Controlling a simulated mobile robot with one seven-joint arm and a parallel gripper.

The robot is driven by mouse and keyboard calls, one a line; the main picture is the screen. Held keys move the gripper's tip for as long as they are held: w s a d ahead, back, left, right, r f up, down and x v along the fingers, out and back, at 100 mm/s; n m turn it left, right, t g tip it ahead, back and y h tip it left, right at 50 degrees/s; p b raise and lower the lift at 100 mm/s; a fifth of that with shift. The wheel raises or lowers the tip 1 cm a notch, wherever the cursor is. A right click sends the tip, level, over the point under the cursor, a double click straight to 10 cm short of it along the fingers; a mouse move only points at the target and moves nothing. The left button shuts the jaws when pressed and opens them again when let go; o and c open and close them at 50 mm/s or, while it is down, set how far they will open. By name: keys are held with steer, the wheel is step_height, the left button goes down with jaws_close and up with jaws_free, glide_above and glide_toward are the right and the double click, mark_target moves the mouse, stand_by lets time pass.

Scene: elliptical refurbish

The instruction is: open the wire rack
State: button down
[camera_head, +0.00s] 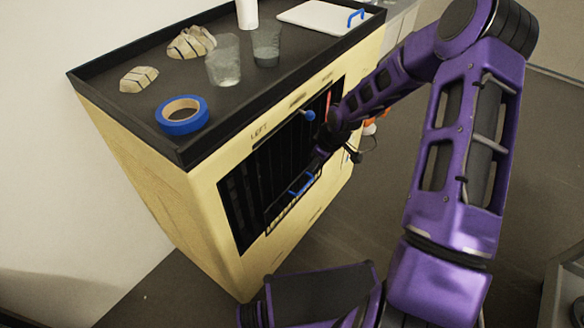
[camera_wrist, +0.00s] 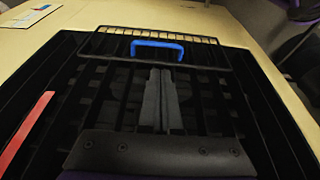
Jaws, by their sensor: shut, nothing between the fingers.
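The wire rack (camera_head: 292,217) is a dark wire grid low in the front opening of the wooden cabinet. It also shows across the top of the wrist view (camera_wrist: 205,40). Its blue handle (camera_head: 301,183) is a short bracket, also clear in the wrist view (camera_wrist: 157,45). My gripper (camera_wrist: 160,72) is shut and empty. In the wrist view its fingertips point toward the handle and appear just below it, apart from it. In the head view my gripper (camera_head: 320,155) is at the opening, above and right of the handle, partly hidden by my wrist.
The cabinet (camera_head: 150,165) has a dark top tray (camera_head: 140,120) with blue tape (camera_head: 183,115), two glasses (camera_head: 223,60), striped stones (camera_head: 190,43) and a white board (camera_head: 322,17). A blue knob (camera_head: 309,115) sticks out near the opening's top. A red strip (camera_wrist: 25,133) shows left in the wrist view.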

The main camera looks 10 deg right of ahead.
steer(key=f, duration=0.1)
steer(key=b, duration=0.1)
glide_above(302, 180)
steer(key=s, duration=0.4)
step_height(302, 180, down, 9)
steer(key=shift+s+a, duration=0.1)
steer(key=shift+a, duration=0.25)
steer(key=shift+s, duration=0.1)
